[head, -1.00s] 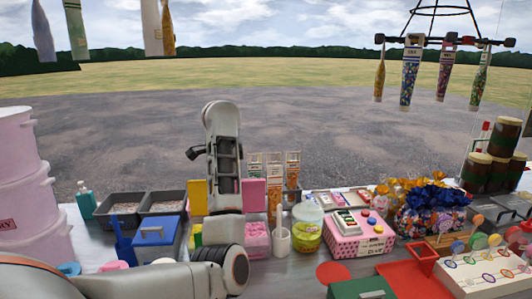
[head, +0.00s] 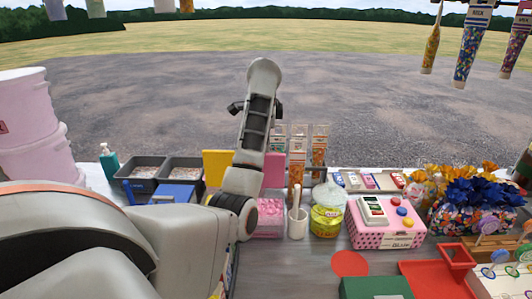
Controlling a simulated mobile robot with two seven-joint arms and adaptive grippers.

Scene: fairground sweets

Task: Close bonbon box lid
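A pink lid panel (head: 274,170) stands upright at the back of a small box (head: 268,217) with pink contents. This looks like an open bonbon box, partly hidden by my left arm. A yellow panel (head: 216,166) stands upright beside it on the left; what lies in front of it is mostly hidden by my arm. My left gripper (head: 258,108) is raised above and behind the panels, apart from them. Dark gripper parts stick out on both sides of the wrist, but the fingertips are hidden behind it. My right gripper is not in view.
A white cup (head: 297,224), a yellow-green jar (head: 327,220) and a pink dotted box (head: 385,228) stand to the right. Tall orange packets (head: 297,170) stand behind the cup. Grey trays (head: 142,174) and a blue box (head: 174,196) are to the left. Bottles hang at top right.

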